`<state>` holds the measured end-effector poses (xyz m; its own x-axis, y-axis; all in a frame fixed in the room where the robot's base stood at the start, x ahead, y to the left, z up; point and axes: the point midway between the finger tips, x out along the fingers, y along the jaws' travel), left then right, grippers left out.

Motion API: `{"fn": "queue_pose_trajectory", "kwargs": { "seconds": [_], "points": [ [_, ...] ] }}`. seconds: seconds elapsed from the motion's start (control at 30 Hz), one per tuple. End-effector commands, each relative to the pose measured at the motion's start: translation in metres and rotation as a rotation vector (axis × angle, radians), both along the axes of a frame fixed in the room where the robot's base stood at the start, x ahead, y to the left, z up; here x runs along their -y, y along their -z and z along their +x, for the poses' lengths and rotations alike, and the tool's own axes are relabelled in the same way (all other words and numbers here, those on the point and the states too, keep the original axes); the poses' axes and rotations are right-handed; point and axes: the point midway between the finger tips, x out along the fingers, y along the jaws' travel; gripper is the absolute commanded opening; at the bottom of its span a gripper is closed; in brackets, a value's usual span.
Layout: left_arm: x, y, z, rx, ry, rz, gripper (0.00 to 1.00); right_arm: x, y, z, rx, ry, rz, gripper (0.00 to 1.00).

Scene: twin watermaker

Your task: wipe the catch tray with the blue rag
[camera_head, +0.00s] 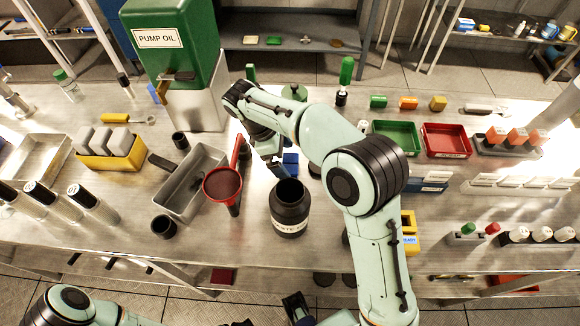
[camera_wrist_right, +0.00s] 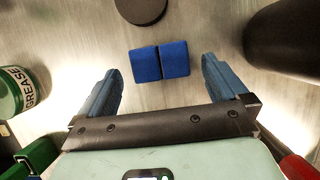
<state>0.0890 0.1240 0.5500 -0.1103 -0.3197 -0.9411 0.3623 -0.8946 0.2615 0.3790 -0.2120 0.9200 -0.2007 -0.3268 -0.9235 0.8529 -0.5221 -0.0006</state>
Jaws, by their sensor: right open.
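A blue block-like item, split by a line down its middle and perhaps the folded blue rag, lies on the bench in the right wrist view (camera_wrist_right: 160,62). It also shows in the head view (camera_head: 291,160). My right gripper (camera_wrist_right: 160,80) is open above it, with one finger on each side and nothing held. In the head view my right gripper (camera_head: 268,145) is partly hidden by its own arm.
A red funnel (camera_head: 222,184) and a dark jar (camera_head: 290,208) stand close to my right gripper. A green pump oil tank (camera_head: 180,50) rises behind the tray. A shallow metal tray (camera_head: 62,143) lies far left. Green (camera_head: 398,138) and red (camera_head: 446,140) trays lie right.

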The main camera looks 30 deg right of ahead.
Motion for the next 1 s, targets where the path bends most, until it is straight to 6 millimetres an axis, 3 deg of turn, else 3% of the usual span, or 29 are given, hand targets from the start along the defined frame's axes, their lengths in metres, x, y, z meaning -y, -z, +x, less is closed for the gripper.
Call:
{"fn": "queue_pose_trajectory", "kwargs": {
  "seconds": [0.17, 0.43, 0.47, 0.6, 1.0],
  "points": [
    [0.0, 0.006, -0.002, -0.002, 0.0, 0.0, 1.0, 0.007, 0.021, -0.005, -0.001, 0.0, 0.0, 1.0],
    [0.0, 0.006, -0.002, -0.002, 0.0, 0.0, 1.0, 0.008, 0.023, -0.006, 0.002, 0.001, 0.0, 1.0],
    [0.0, 0.006, -0.002, -0.002, 0.0, 0.0, 1.0, 0.008, 0.023, -0.006, 0.002, 0.001, 0.0, 0.94],
    [0.0, 0.006, -0.002, -0.002, 0.0, 0.0, 1.0, 0.008, 0.023, -0.006, 0.001, 0.001, 0.001, 0.49],
    [0.0, 0.004, -0.001, -0.002, 0.0, 0.001, 1.0, 0.008, 0.018, -0.005, 0.002, 0.001, 0.001, 0.49]
  ]
}}
